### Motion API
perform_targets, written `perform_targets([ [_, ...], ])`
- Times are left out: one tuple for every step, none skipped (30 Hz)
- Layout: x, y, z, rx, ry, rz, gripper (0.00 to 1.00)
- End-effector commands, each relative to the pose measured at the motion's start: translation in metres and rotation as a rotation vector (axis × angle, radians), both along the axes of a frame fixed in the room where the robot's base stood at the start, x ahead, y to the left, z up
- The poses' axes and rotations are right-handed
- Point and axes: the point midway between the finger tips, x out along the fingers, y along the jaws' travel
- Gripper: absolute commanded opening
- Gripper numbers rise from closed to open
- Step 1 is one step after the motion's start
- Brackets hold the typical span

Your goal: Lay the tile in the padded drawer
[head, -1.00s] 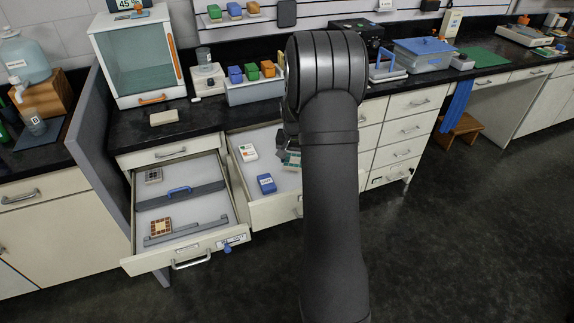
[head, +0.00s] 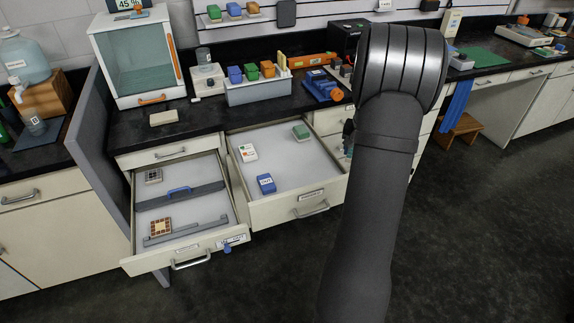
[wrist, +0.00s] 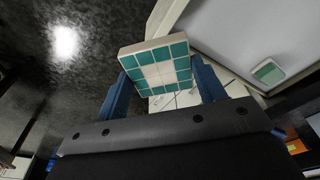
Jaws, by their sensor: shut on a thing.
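A square tile (wrist: 152,68) with teal squares around a white middle is between the two blue fingers of my gripper (wrist: 160,73) in the wrist view. My gripper is shut on it, clear of the open drawers. In the head view my arm hides the tile and most of the gripper. The left open drawer (head: 199,213) has a grey lining and holds a grey tile (head: 153,176) at the back and a brown-and-cream tile (head: 161,227) at the front. The right open drawer (head: 278,195) has a pale floor. I cannot tell by label which is padded.
The right drawer holds a white card-like block (head: 248,152), a blue box (head: 266,183) and a green box (head: 301,132). A grey upright panel (head: 95,150) stands left of the drawers.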

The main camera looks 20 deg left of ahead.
Motion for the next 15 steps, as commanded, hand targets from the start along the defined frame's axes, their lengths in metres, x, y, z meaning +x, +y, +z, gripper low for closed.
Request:
perform_targets([
  [0.004,0.012,-0.004,0.000,0.001,0.035,0.36],
  [0.006,0.018,-0.007,0.000,0.001,0.058,0.36],
  [0.008,0.027,-0.010,0.000,0.001,0.087,0.36],
  [0.010,0.034,-0.013,0.001,0.001,0.111,0.36],
  [0.012,0.042,-0.015,0.001,0.000,0.135,0.36],
  [0.014,0.052,-0.019,0.000,0.001,0.168,0.36],
  [0.015,0.060,-0.022,0.001,0.000,0.190,0.36],
  [0.017,0.068,-0.024,0.000,0.000,0.215,0.36],
  [0.018,0.078,-0.028,0.000,0.000,0.247,0.36],
  [0.019,0.085,-0.031,0.000,-0.001,0.270,0.36],
  [0.020,0.093,-0.033,0.000,-0.002,0.292,0.36],
  [0.020,0.102,-0.037,0.000,-0.001,0.319,0.36],
  [0.021,0.107,-0.039,-0.001,-0.002,0.337,0.36],
  [0.021,0.112,-0.040,0.000,-0.003,0.351,0.36],
  [0.021,0.117,-0.043,0.000,-0.003,0.368,0.36],
])
